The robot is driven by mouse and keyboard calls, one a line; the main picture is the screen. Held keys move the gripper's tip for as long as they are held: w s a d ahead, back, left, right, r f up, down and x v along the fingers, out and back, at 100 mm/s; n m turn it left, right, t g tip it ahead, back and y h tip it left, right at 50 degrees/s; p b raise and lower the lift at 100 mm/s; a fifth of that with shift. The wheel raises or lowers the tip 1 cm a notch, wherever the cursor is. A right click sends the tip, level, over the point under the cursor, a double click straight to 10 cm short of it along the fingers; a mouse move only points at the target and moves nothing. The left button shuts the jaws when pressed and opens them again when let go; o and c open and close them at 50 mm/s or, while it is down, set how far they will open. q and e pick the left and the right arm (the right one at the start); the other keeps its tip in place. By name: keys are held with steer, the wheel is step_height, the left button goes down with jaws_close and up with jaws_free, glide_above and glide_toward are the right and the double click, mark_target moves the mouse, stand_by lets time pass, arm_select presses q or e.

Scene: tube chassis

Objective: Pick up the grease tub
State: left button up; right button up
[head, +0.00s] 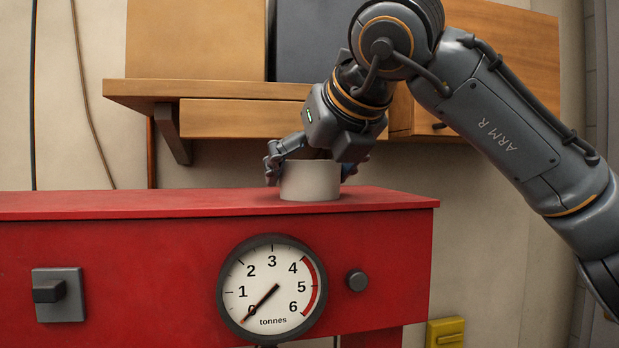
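A short, round, pale grey tub (310,181), which looks like the grease tub, stands upright on the red top of the press-like machine. My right gripper (312,172) reaches down over it from above, with one finger at the tub's left side and the other at its right, partly behind it. The tub appears to rest on the red surface. My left gripper is not in view.
The red machine (130,262) has a tonnes dial (272,290), a black knob (357,280) and a grey switch (58,295) on its front. A wooden shelf (140,88) overhangs behind, close to my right wrist. The red top left of the tub is clear.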

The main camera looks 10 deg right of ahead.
steer(key=c, duration=0.8)
steer(key=shift+r, duration=0.15)
steer(key=shift+c, duration=0.2)
